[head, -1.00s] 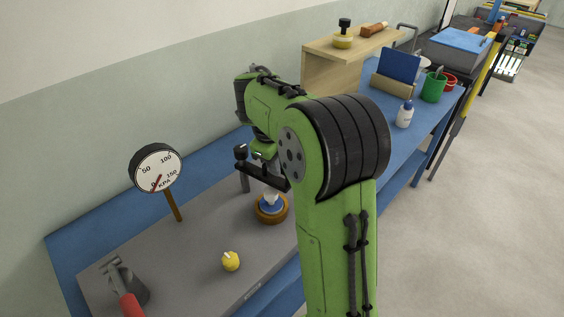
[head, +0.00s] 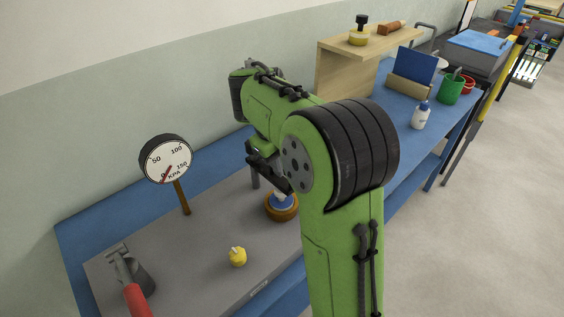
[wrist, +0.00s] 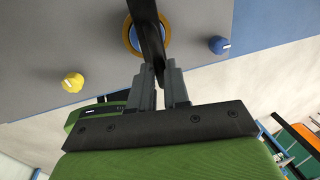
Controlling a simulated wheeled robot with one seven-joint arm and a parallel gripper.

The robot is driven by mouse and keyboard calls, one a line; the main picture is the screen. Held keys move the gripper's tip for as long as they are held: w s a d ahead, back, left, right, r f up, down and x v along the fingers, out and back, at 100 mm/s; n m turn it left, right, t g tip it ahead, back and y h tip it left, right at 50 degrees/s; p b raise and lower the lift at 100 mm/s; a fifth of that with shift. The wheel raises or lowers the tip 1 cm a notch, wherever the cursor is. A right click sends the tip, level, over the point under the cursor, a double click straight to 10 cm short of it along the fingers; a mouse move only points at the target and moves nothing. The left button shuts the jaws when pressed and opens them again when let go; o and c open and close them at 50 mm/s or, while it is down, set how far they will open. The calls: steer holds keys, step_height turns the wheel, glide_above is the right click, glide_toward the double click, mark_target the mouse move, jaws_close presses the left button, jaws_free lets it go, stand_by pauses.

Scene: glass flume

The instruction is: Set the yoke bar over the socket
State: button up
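In the wrist view the yoke bar (wrist: 149,35) runs from the top edge down between my fingers and crosses in front of the socket (wrist: 133,46). The socket (head: 282,212) is a brown ring with a blue and white centre. My gripper (wrist: 160,75) is shut on the bar's end; the head view hides it. The height gap between bar and socket is unclear.
A pressure gauge (head: 166,159) on a stalk stands left of the post. A yellow knob (head: 237,257) and a red-handled tool (head: 135,293) are nearer. The wrist view shows a blue knob (wrist: 219,45). A wooden shelf (head: 345,65) and a white bottle (head: 420,116) stand farther right.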

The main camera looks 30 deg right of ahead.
steer(key=o, duration=0.4)
steer(key=shift+a, duration=0.1)
steer(key=a+r+p, duration=0.3)
steer(key=r+p, duration=0.6)
steer(key=r, duration=0.6)
steer(key=shift+s+r, duration=0.25)
